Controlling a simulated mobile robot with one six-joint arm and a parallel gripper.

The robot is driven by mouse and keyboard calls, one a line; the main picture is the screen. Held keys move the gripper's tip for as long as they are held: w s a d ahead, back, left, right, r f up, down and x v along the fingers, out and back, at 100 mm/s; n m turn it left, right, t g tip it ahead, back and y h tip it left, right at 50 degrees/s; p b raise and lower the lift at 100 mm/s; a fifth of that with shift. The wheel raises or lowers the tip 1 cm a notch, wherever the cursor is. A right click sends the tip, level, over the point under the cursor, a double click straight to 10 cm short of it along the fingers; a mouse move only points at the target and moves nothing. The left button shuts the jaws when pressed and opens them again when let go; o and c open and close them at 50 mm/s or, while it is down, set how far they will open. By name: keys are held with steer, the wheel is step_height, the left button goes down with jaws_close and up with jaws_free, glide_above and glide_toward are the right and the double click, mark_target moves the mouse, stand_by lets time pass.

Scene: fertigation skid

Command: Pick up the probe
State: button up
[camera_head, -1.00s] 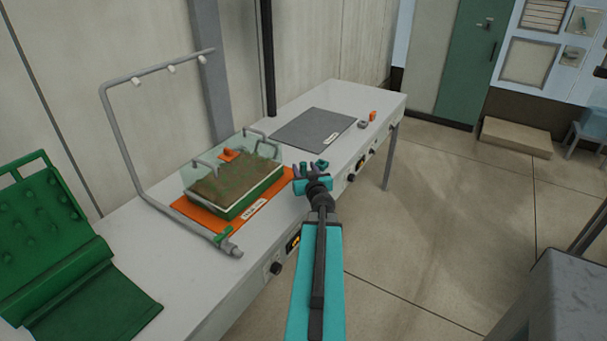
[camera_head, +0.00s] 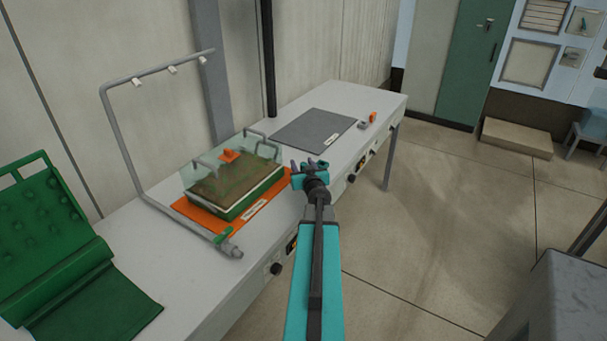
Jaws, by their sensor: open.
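I cannot tell for certain which thing is the probe. Another small orange piece (camera_head: 373,118) lies beside a small grey piece (camera_head: 362,126) near the bench's far right end. My gripper (camera_head: 309,166), teal and dark grey, is open at the bench's front edge, just right of the tray. No held object can be made out between its fingers. The gripper hides the bench surface behind it.
A bent grey pipe frame (camera_head: 120,130) with several white nozzles rises left of the tray. A green padded rack (camera_head: 50,240) stands at the left. Knobs line the bench front.

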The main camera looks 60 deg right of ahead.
steer(key=shift+x, duration=0.9)
jaws_close()
steer(key=shift+r, duration=0.15)
steer(key=s+a+r+p, duration=0.4)
steer(key=s+a+p, duration=0.1)
steer(key=s, duration=0.4)
steer(key=shift+a+r, duration=0.25)
steer(key=shift+a, duration=0.3)
